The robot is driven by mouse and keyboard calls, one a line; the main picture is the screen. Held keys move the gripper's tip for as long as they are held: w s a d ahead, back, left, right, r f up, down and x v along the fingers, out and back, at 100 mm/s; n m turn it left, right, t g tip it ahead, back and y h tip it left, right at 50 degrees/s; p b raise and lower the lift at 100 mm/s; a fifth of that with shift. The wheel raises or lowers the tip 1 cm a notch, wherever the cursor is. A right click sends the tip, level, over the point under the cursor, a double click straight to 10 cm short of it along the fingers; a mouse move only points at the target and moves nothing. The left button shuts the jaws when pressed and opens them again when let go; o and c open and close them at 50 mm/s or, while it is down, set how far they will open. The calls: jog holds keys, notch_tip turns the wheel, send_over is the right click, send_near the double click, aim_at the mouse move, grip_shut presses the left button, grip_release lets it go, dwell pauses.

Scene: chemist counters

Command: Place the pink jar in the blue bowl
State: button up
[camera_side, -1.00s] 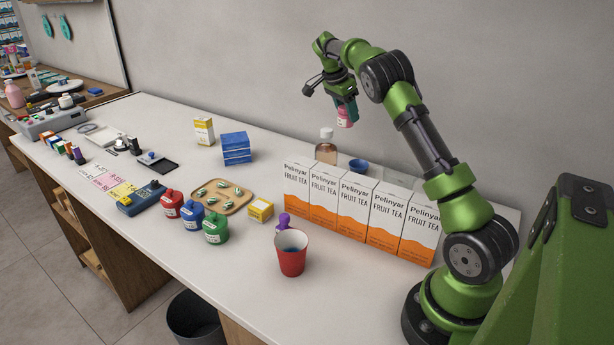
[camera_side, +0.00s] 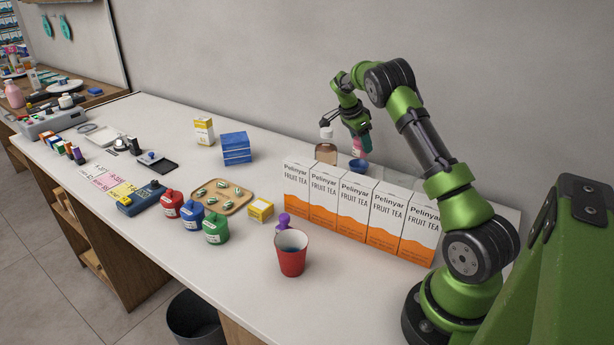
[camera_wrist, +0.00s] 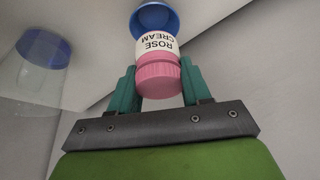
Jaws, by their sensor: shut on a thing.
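The pink jar (camera_side: 357,147) is held in my gripper (camera_side: 362,135), directly above the blue bowl (camera_side: 358,165) behind the row of tea boxes. In the wrist view the jar has a ribbed pink lid (camera_wrist: 157,77) and a white label reading ROSE CREAM, upside down in the picture. My gripper's green fingers (camera_wrist: 158,88) are shut on either side of the lid. The bowl (camera_wrist: 154,17) shows partly beyond the jar, at the top of that view. I cannot tell whether the jar touches the bowl.
White and orange tea boxes (camera_side: 352,208) stand in a row in front of the bowl. An amber bottle with a white cap (camera_side: 326,153) stands close left of it. In the wrist view a clear thing with a blue round part (camera_wrist: 43,47) is at the left.

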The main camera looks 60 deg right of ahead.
aim_at(361, 155)
jog(key=shift+f, duration=2.35)
jog(key=shift+f, duration=0.1)
